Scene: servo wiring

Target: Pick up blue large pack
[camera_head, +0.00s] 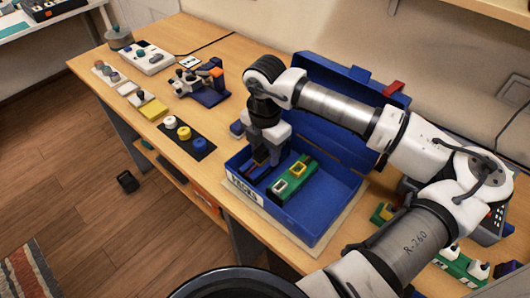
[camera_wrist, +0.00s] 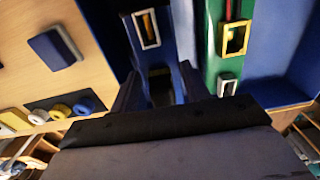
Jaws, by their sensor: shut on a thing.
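A blue pack (camera_wrist: 152,58) with a pale rectangular frame shows in the wrist view. My gripper (camera_wrist: 158,86) is shut on it, with a dark finger on either side. In the head view, my gripper (camera_head: 264,157) points down into the left part of the open blue case (camera_head: 320,208), and it hides most of the blue pack. I cannot tell whether the pack still touches the case floor. A green pack (camera_head: 296,178) with a yellow frame and a pale frame lies just to the right; it also shows in the wrist view (camera_wrist: 213,60).
The case lid (camera_head: 345,95) stands open behind my gripper. A small blue block (camera_head: 237,129) lies on the table just left of the case. A black tray with coloured rings (camera_head: 183,134) lies farther left. The right part of the case is empty.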

